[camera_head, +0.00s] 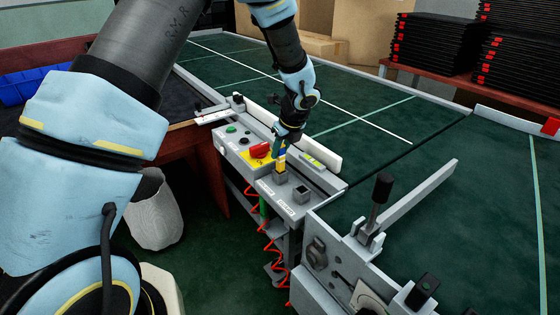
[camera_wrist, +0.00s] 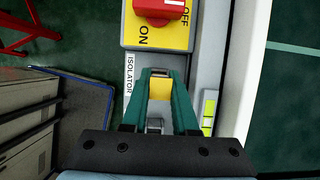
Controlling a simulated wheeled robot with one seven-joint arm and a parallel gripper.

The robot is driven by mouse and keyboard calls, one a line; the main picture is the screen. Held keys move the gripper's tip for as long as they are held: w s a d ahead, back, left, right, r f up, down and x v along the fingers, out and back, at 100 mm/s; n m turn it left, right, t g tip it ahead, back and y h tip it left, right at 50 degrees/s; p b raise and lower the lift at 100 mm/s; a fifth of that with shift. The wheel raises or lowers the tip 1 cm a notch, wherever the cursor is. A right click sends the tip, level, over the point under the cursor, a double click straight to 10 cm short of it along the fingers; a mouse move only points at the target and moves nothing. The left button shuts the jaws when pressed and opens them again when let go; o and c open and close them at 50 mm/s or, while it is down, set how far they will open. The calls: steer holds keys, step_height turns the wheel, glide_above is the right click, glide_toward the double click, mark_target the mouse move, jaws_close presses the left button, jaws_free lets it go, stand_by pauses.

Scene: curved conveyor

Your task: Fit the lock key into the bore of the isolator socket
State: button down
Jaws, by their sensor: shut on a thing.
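My gripper (camera_head: 281,143) points down over the grey control box and is shut on the lock key (camera_head: 281,162), a small piece with a yellow body. In the wrist view the key's yellow part (camera_wrist: 160,89) shows between the green fingers (camera_wrist: 160,73). The isolator socket (camera_head: 280,178) is a small square grey block directly below the key. The key is in line with it in the head view; I cannot tell whether its lower end is in the bore. The fingers and key hide the bore in the wrist view.
A second square socket (camera_head: 302,194) stands to the right on the same box. A red rotary switch (camera_head: 260,150) on a yellow plate, also in the wrist view (camera_wrist: 158,10), is close by. A pale rail (camera_head: 322,158) runs behind. A black-handled lever (camera_head: 381,190) stands at right.

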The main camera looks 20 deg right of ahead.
mark_target(280, 160)
steer(key=shift+f, duration=1.75)
steer(key=shift+f, duration=0.1)
steer(key=c, duration=0.7)
jaws_free()
